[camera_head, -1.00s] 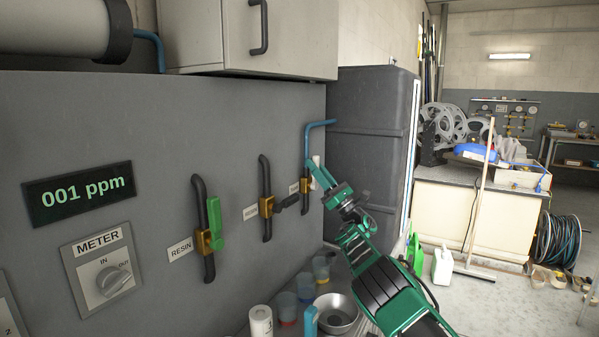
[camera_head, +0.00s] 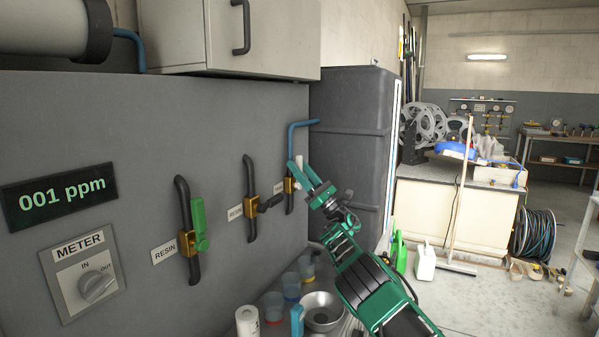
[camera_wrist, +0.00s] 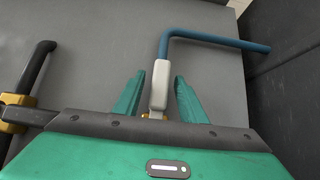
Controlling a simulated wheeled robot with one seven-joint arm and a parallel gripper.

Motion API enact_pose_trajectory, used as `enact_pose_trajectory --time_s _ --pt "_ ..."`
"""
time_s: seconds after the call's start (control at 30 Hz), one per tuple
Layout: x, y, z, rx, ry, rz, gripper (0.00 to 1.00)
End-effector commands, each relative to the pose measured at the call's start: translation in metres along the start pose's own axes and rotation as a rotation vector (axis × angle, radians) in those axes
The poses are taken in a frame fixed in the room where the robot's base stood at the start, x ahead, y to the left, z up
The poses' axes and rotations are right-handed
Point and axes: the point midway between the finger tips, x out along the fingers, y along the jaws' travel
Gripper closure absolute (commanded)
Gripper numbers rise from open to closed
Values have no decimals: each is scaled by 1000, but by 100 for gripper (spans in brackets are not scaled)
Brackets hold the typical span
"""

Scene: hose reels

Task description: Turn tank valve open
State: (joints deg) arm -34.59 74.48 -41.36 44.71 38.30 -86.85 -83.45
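The tank valve has a white handle (camera_wrist: 160,85) on a brass body, at the foot of a blue pipe (camera_wrist: 217,40). In the head view, the brass body (camera_head: 289,185) is the farthest valve on the grey panel, and part of the handle is hidden by my gripper. My gripper (camera_head: 302,172) is at this valve. In the wrist view, my gripper (camera_wrist: 160,95) is open, with one green finger on each side of the white handle and a visible gap on both sides. The handle points up along the pipe.
A resin valve with a dark handle (camera_head: 270,203) is close on the left; another has a green handle (camera_head: 199,224). A display (camera_head: 60,197) reads 001 ppm. Cups and a metal bowl (camera_head: 323,311) stand below my arm. A dark grey tank (camera_head: 350,140) is just right of the valve.

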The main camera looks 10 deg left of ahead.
Motion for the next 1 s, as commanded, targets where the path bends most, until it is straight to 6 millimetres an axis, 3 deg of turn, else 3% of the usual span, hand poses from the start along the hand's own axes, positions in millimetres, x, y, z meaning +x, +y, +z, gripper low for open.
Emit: enact_pose_trajectory --time_s 0.17,0.7,1.0 --pt "-9 -1 0 0 0 -2 62" --pt "-97 -2 -1 1 0 -3 62" --pt "-108 -1 -2 3 0 0 62"
